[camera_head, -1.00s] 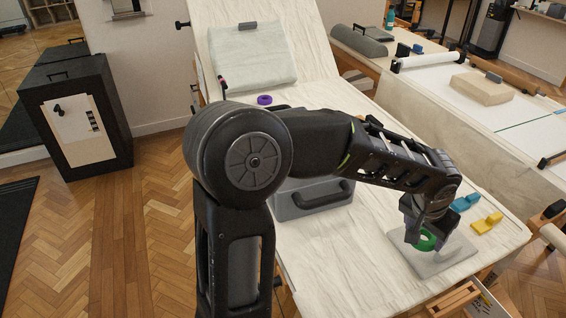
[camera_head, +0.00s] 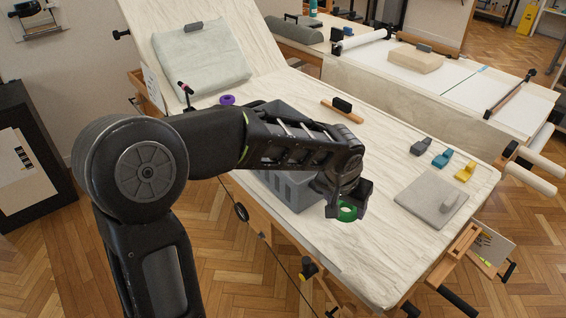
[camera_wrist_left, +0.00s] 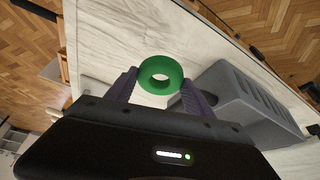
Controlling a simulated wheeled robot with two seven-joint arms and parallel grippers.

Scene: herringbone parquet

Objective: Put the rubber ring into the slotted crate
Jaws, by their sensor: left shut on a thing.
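The green rubber ring (camera_head: 347,212) is held between the fingertips of my left gripper (camera_head: 349,204), above the pale worktop. In the left wrist view the ring (camera_wrist_left: 160,75) sits between the two fingers (camera_wrist_left: 157,88), its hole facing the camera. The grey slotted crate (camera_head: 293,192) is just left of the gripper in the head view, partly hidden by my left arm. In the left wrist view the crate (camera_wrist_left: 235,108) lies to the right of the ring, its slotted wall showing. The ring is apart from the crate. My right gripper is out of view.
A grey slab (camera_head: 425,197) lies to the right, with grey (camera_head: 421,146), blue (camera_head: 442,158) and yellow (camera_head: 465,171) pieces behind it. A black-handled wooden tool (camera_head: 342,109) and a purple ring (camera_head: 227,100) lie farther back. The worktop's front edge is close to the crate.

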